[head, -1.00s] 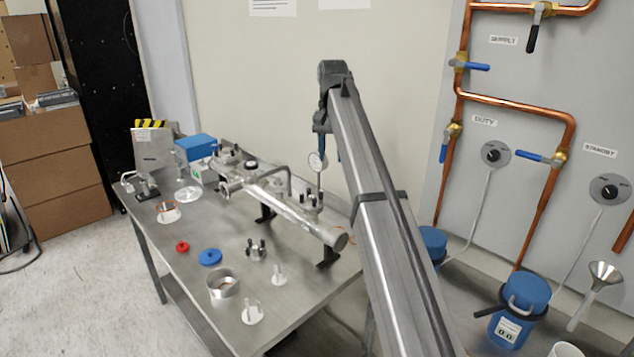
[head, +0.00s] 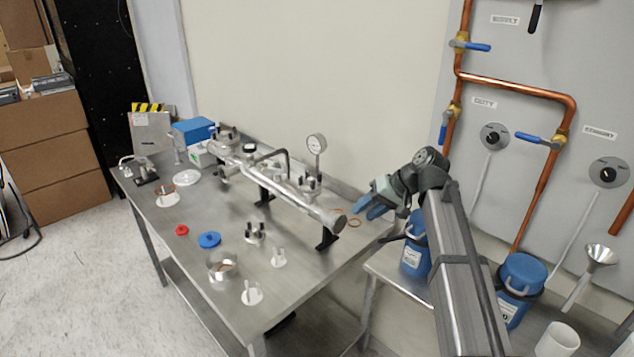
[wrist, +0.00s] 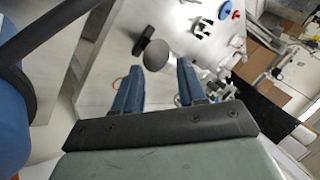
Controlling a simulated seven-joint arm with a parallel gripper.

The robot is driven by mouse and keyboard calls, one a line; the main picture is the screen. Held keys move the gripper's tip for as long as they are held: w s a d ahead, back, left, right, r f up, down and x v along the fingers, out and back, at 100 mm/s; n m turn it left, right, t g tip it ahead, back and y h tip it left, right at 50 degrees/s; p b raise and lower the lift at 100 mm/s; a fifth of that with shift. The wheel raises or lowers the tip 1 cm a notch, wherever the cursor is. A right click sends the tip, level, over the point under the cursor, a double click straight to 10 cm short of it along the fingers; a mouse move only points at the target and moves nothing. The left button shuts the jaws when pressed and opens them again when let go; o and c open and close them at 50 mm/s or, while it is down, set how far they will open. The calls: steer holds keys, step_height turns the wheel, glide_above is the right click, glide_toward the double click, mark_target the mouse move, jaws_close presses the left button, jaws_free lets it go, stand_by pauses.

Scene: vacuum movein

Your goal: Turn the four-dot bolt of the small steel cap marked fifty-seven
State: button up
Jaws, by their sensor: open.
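A steel vacuum manifold (head: 285,200) lies across the bench on dark stands, with bolted steel caps on it. One cap (head: 309,186) sits near the dial gauge and others cluster at the far left end (head: 228,137). No cap number or bolt dots can be read, so I cannot tell which is fifty-seven. My gripper (head: 362,208) is open and empty, right of the manifold's near end, apart from it. In the wrist view my blue fingers (wrist: 158,72) stand apart, with the manifold's round end (wrist: 156,56) beyond them.
Loose fittings (head: 255,233), a steel ring (head: 222,265), a blue disc (head: 209,240) and a red ring (head: 182,230) lie on the bench's front half. A dial gauge (head: 316,144) stands up from the manifold. Blue canisters (head: 520,283) stand at the right.

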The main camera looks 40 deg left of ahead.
step_height(320, 180, up, 3)
steer(key=s+a+n+y, duration=0.2)
steer(key=n+y, duration=0.1)
steer(key=n+t+y, duration=0.1)
steer(key=n+y, duration=0.2)
steer(key=n, duration=0.4)
glide_toward(313, 184)
steer(key=x, duration=0.8)
steer(key=shift+w+a+r, duration=0.1)
steer(key=shift+w+a, duration=0.1)
steer(key=shift+a, duration=0.25)
jaws_close()
